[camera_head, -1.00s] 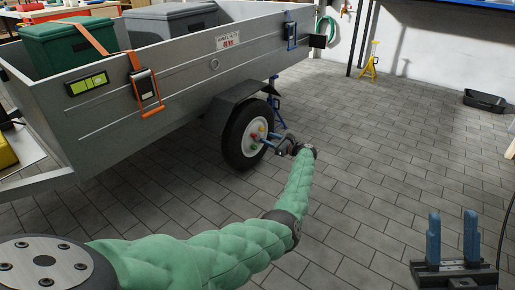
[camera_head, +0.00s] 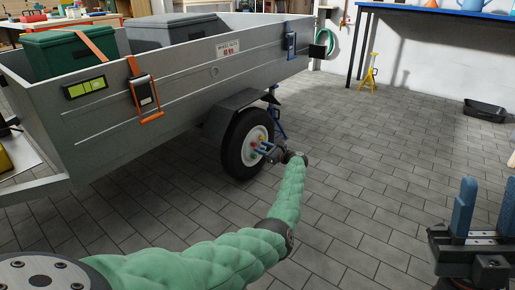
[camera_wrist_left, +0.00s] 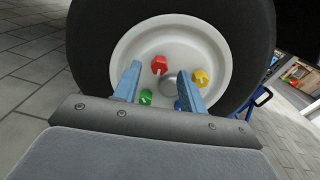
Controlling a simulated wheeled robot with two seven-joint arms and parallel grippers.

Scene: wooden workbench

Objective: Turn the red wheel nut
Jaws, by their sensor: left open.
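The red wheel nut (camera_wrist_left: 159,64) is on the pale rim of the trailer wheel (camera_wrist_left: 232,55), with yellow (camera_wrist_left: 201,77), green (camera_wrist_left: 146,97) and blue (camera_wrist_left: 178,105) nuts around a grey hub cap (camera_wrist_left: 168,85). My left gripper (camera_wrist_left: 160,73) is open in front of the rim. Its blue fingertips appear either side of the red nut in the wrist view; I see no contact, and cannot tell the remaining depth. In the head view the left gripper (camera_head: 265,150) is small beside the wheel (camera_head: 234,160). My right gripper (camera_head: 486,205) is open and empty at lower right.
The grey trailer (camera_head: 185,80) carries a green box (camera_head: 60,52) and a grey box (camera_head: 180,33). A yellow stand (camera_head: 370,75), a black tray (camera_head: 486,110) and a blue bench (camera_head: 440,10) are at back right. Paved floor (camera_head: 380,160) right of the wheel is clear.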

